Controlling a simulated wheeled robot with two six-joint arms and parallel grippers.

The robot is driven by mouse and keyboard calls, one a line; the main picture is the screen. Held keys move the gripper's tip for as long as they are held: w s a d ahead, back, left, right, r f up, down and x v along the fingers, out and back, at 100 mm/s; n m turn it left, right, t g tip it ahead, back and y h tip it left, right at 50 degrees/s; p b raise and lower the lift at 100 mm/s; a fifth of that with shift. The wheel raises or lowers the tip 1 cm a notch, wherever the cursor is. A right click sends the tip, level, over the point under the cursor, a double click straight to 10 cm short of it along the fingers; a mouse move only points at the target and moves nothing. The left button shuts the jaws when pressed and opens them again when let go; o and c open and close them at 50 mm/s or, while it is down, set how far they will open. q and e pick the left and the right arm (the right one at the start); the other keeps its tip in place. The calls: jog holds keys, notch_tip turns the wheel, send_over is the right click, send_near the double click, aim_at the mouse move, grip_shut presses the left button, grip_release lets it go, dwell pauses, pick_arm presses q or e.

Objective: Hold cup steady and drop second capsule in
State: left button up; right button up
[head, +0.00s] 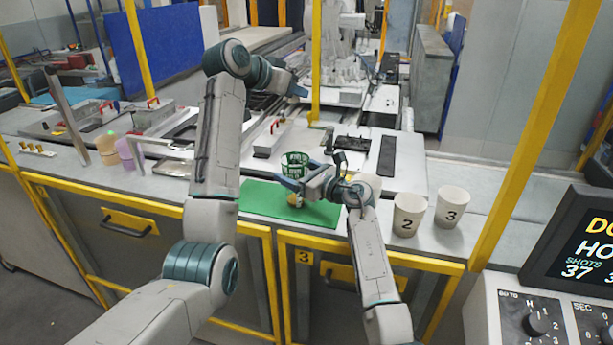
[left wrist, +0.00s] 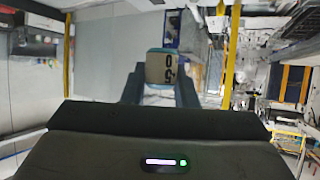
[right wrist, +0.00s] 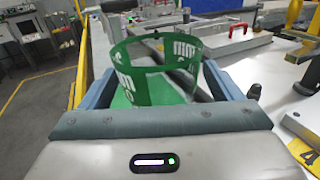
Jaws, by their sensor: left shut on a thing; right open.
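A clear cup with green bands and white lettering (head: 296,160) stands on a green mat (head: 255,198). A small amber thing (head: 295,200) shows at its base; I cannot tell whether it is inside. My right gripper (head: 305,180) is open, its fingers on either side of the cup. In the right wrist view the cup (right wrist: 155,75) stands between the blue fingers, contact unclear. My left gripper (head: 300,91) is raised above and beyond the cup. In the left wrist view it is shut on a beige, dark-marked capsule (left wrist: 160,68).
White cups numbered 2 (head: 408,215) and 3 (head: 451,208) stand right of the mat, with another partly hidden behind my right gripper. Two bottles (head: 107,148) (head: 128,153) and a rack of small gold pieces (head: 37,150) are at left. A yellow post (head: 316,60) rises behind.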

jog(key=shift+w+a, duration=0.15)
jog(key=c, duration=1.2)
pick_arm(q)
notch_tip(320, 180, down, 8)
jog(key=m+g+h, duration=0.3)
jog(key=m+g, duration=0.2)
jog(key=m, duration=0.1)
